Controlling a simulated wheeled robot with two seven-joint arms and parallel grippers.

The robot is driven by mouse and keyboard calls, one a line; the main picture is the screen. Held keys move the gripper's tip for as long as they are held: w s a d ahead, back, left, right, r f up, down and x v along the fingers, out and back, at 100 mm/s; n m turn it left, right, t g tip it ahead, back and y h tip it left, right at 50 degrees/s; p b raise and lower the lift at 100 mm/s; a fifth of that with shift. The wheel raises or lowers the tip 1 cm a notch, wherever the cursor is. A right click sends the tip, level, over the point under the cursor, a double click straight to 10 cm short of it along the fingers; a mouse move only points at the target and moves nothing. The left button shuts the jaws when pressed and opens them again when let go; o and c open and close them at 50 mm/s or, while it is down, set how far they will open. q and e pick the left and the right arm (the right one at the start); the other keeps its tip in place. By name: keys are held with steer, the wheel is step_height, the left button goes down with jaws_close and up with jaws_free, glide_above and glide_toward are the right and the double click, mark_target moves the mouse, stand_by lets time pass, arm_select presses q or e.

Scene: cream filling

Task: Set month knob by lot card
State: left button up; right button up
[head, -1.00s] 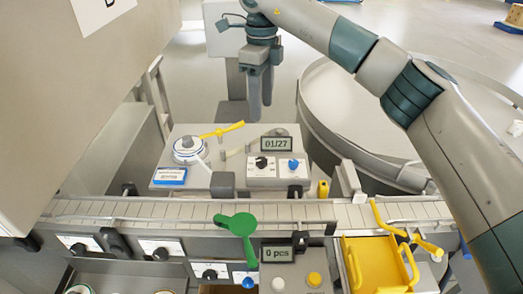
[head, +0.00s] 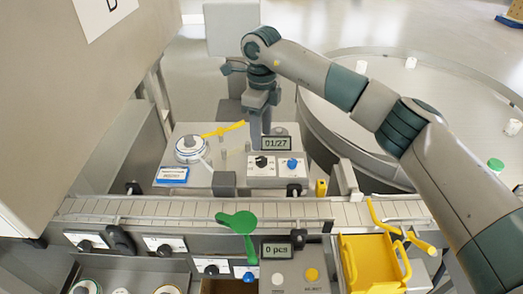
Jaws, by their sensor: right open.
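A box with a display (head: 276,143) reading "01/27" stands on the grey machine top behind the conveyor. Below the display are a black knob (head: 262,161) and a blue knob (head: 292,163) on white plates; their labels are too small to read. A blue-framed card (head: 172,174) with small unreadable print lies to the left. My right gripper (head: 259,128) is open and empty, pointing down just behind and above the display, apart from both knobs. Its fingertips are partly hidden by the display. My left gripper is not in view.
A white round dial or reel (head: 190,149) with a yellow lever (head: 224,129) is left of the display. The conveyor (head: 150,210) crosses in front, with a green paddle (head: 237,222) and yellow bin (head: 372,262). A large round table (head: 330,95) stands right.

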mark_target(261, 159)
step_height(261, 159, down, 8)
steer(key=p, duration=0.2)
steer(key=shift+f+p, duration=0.2)
steer(key=shift+p, duration=0.2)
steer(key=c, duration=1.1)
